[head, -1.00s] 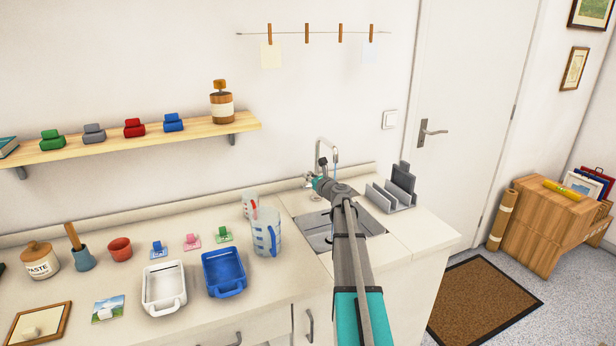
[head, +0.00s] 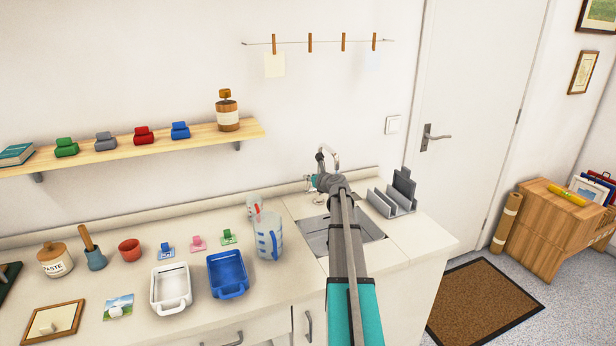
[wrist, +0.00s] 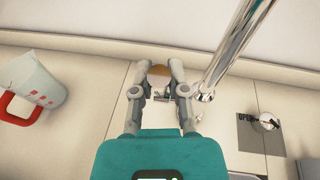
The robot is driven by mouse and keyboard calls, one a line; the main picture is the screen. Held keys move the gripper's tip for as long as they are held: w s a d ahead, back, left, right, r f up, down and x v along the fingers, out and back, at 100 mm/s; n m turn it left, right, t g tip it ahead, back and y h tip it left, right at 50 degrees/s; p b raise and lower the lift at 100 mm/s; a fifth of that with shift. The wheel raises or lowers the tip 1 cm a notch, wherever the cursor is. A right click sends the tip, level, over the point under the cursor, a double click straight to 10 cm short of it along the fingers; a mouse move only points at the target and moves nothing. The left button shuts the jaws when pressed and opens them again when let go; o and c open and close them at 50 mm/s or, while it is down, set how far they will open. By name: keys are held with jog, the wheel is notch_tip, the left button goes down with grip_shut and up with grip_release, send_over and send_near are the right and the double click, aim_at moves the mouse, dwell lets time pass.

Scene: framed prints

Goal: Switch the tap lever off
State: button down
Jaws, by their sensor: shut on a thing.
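The chrome tap (head: 336,158) stands at the back of the sink (head: 318,236), its curved spout rising behind my arm. In the wrist view the spout (wrist: 238,45) is a shiny slanted tube just right of my gripper (wrist: 159,72). My gripper also shows in the head view (head: 313,181), reaching to the left side of the tap. Its fingers are shut on a small part with a brownish rounded face (wrist: 158,76), apparently the tap lever. The fingers hide much of it, so its exact angle cannot be told.
A clear jug (head: 268,237) with blue marks stands left of the sink, and a second jug with a red handle (wrist: 20,108) is close on the left. A grey rack (head: 390,200) stands to the right. Blue (head: 227,275) and white (head: 171,289) trays sit farther left.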

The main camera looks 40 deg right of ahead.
jog(key=c, duration=0.6)
grip_release()
jog(key=shift+c, duration=0.2)
jog(key=shift+s, duration=0.1)
jog(key=shift+a, duration=0.1)
